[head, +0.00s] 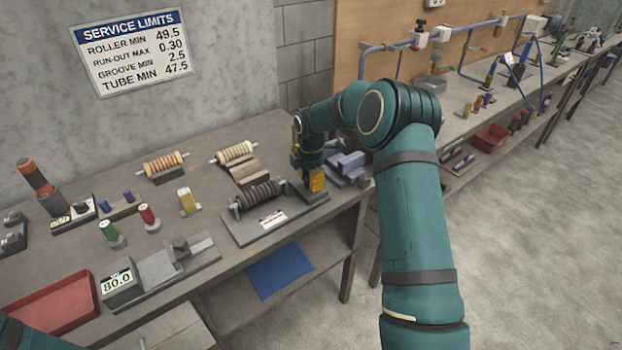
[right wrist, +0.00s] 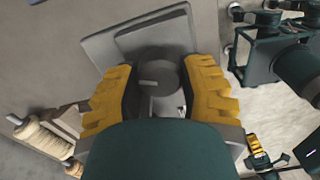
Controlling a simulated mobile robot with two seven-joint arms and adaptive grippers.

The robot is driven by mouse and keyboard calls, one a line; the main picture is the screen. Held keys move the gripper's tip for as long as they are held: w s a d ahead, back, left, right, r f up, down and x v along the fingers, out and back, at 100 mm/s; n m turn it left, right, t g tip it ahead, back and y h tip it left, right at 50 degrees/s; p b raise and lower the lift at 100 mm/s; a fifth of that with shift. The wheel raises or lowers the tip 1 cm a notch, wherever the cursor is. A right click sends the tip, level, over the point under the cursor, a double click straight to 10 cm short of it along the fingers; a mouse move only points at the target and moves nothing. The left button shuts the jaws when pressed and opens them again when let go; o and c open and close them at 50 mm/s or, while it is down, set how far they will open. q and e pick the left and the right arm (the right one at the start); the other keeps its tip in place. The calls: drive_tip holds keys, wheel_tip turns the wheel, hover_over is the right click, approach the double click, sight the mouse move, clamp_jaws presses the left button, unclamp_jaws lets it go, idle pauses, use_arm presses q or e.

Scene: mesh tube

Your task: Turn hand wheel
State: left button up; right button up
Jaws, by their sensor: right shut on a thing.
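My right gripper (head: 316,183) points down at the right end of a fixture with a dark grooved roller (head: 258,195) on a grey base plate. In the right wrist view its yellow-padded fingers (right wrist: 160,70) stand on either side of a dark round hand wheel (right wrist: 172,72), with a small pale peg near its left side. The gripper is shut on this wheel. In the head view the gripper hides the wheel. My left gripper is out of view.
Two pale rollers (head: 163,165) (head: 235,152) lie behind the fixture. Grey-blue blocks (head: 346,168) stand close to the right of my gripper. A gauge reading 80.0 (head: 117,284) and a red tray (head: 58,304) are at the left. Bare bench top shows between items.

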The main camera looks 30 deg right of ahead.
drive_tip(key=m, duration=0.5)
drive_tip(key=shift+f+m, duration=0.1)
drive_tip(key=shift+m, duration=0.2)
drive_tip(key=m, duration=0.5)
drive_tip(key=shift+p, duration=0.3)
drive_tip(key=m, duration=0.5)
drive_tip(key=shift+m, duration=0.4)
drive_tip(key=m+p, duration=0.1)
drive_tip(key=m, duration=1)
drive_tip(key=shift+p, duration=0.35)
drive_tip(key=m+p, duration=0.1)
drive_tip(key=m, duration=0.4)
drive_tip(key=shift+s, duration=0.1)
drive_tip(key=m+p, duration=0.1)
drive_tip(key=m, duration=0.4)
drive_tip(key=shift+m+p, duration=0.4)
drive_tip(key=m+p, duration=0.1)
drive_tip(key=m, duration=0.3)
drive_tip(key=shift+m, duration=0.4)
